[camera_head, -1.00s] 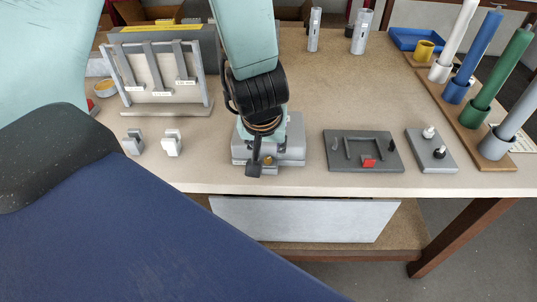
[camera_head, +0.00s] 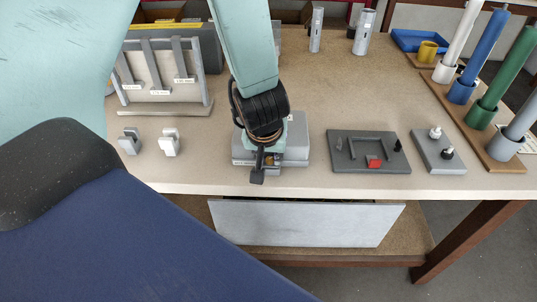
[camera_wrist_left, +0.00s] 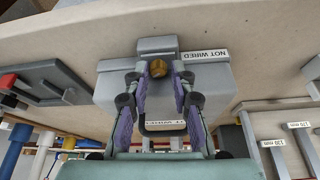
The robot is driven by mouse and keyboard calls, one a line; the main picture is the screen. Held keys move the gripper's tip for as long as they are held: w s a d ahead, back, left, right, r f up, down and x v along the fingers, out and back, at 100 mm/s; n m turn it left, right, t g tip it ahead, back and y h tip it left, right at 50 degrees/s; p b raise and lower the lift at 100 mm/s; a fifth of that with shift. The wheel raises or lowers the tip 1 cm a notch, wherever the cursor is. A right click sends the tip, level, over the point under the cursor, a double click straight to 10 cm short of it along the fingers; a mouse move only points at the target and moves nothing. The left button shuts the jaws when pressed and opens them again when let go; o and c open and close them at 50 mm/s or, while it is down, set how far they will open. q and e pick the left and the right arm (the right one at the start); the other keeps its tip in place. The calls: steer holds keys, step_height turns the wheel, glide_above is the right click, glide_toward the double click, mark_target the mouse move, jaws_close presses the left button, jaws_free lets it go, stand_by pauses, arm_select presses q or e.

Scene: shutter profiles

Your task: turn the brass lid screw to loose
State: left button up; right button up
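The brass lid screw (camera_wrist_left: 158,68) sits at the front of a grey box (camera_wrist_left: 215,85) with a "NOT WIRED" label. The grey box also stands near the table's front edge in the head view (camera_head: 297,140), partly covered by my arm. My left gripper (camera_wrist_left: 160,76) reaches down to the box front, its purple-padded fingers apart with one on each side of the screw. I cannot tell whether the pads touch it. In the head view my left gripper (camera_head: 259,172) largely hides the screw. My right gripper is in neither view.
Right of the box lie a dark tray (camera_head: 345,165) with a red block and a grey plate (camera_head: 430,158) with two knobs. Two small clips (camera_head: 170,145) and a hook rack (camera_head: 165,108) stand to the left. Coloured rolls (camera_head: 510,70) stand at the right edge.

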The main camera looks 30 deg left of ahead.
arm_select(q)
steer(key=shift+s+d+r, duration=0.1)
steer(key=shift+d+r, duration=0.05)
steer(key=shift+d, duration=0.05)
jaws_close()
steer(key=shift+a, duration=0.1)
steer(key=shift+r+n+y+p, duration=0.2)
steer(key=shift+n+y+p, duration=0.2)
steer(key=shift+n+p, duration=0.55)
steer(key=shift+f+n+p, duration=0.2)
steer(key=shift+n+p, duration=0.35)
steer(key=shift+p, duration=0.75)
steer(key=shift+o, duration=2)
jaws_free()
